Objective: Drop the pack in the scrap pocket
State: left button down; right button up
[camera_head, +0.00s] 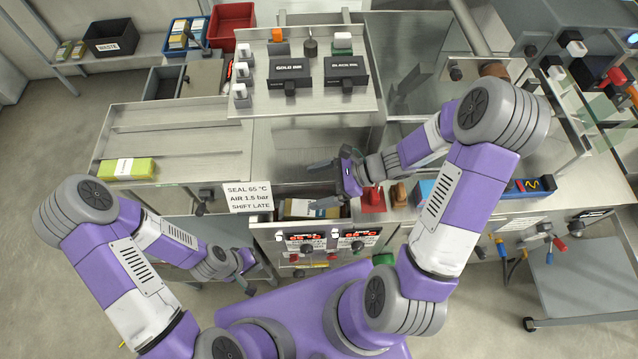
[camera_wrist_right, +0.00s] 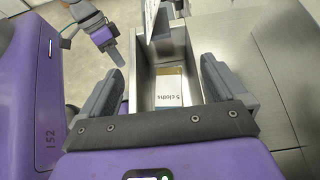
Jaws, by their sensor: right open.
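A pack marked "5 cloths" (camera_wrist_right: 170,88), white with a tan and a dark end, lies at the bottom of a narrow open metal pocket (camera_wrist_right: 146,62). In the head view the pack (camera_head: 300,208) shows in the pocket below the deck edge, partly covered by my right gripper. My right gripper (camera_head: 322,185) is open and empty above the pocket. In the right wrist view its fingers (camera_wrist_right: 162,68) stand apart on either side of the pocket, with the pack between and below. My left gripper (camera_head: 254,271) is low at the front; its jaw gap is unclear.
A yellow-green pack (camera_head: 127,168) lies on the left metal tray (camera_head: 190,140). A label card (camera_head: 248,197) stands beside the pocket. Red and brown pieces (camera_head: 373,198) sit just right of my right gripper.

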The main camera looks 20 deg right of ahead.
jog(key=v, duration=0.7)
jog(key=shift+d+r+p, duration=0.15)
jog(key=shift+d+p, duration=0.1)
jog(key=shift+p, duration=0.05)
jog(key=shift+s, duration=0.1)
dwell(0.4)
